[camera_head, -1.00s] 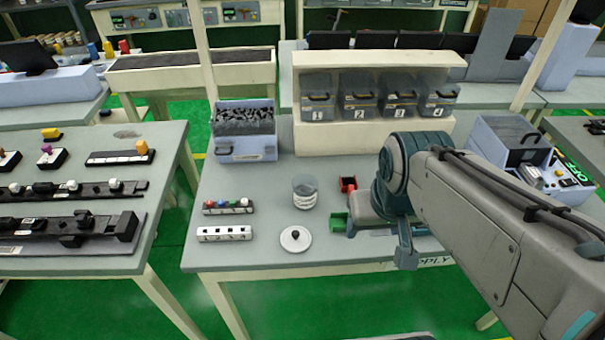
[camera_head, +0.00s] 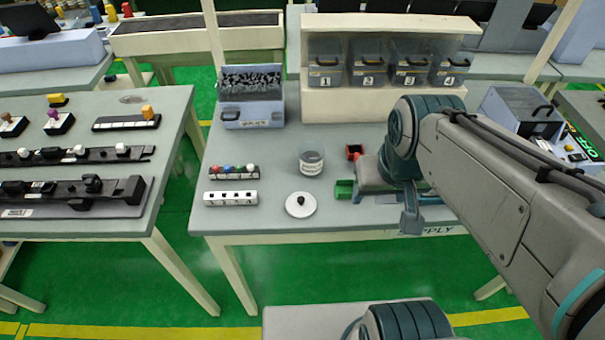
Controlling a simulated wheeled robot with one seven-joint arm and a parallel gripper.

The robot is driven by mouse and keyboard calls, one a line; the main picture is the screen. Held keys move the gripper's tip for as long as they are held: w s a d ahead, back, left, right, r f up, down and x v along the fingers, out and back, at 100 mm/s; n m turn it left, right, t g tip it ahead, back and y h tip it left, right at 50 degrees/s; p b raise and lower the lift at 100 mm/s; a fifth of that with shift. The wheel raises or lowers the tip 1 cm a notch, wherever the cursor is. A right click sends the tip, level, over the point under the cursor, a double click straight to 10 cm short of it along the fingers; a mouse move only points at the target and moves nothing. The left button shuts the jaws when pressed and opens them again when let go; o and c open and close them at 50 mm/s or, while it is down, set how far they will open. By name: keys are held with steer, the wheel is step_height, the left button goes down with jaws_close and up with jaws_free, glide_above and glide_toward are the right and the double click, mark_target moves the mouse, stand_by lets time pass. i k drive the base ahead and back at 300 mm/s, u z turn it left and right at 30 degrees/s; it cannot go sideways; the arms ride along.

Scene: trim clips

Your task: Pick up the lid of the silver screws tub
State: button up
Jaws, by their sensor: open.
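A round white lid (camera_head: 301,204) with a black knob lies flat on the grey table, near its front edge. Just behind it stands a clear round tub (camera_head: 311,160) with a pale label; its contents are too small to make out. My gripper (camera_head: 411,212) is to the right of the lid, at the end of my arm, and apart from it. One finger hangs down in view; the rest is largely hidden by my wrist. The gripper is open, and I see nothing held in it.
A red bin (camera_head: 354,152) and a green bin (camera_head: 344,189) sit between the lid and my arm. Numbered bins (camera_head: 368,66) stand on a shelf behind.

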mark_target(301, 205)
steer(key=z, duration=2.9)
steer(key=k, duration=0.9)
steer(key=u, duration=1.75)
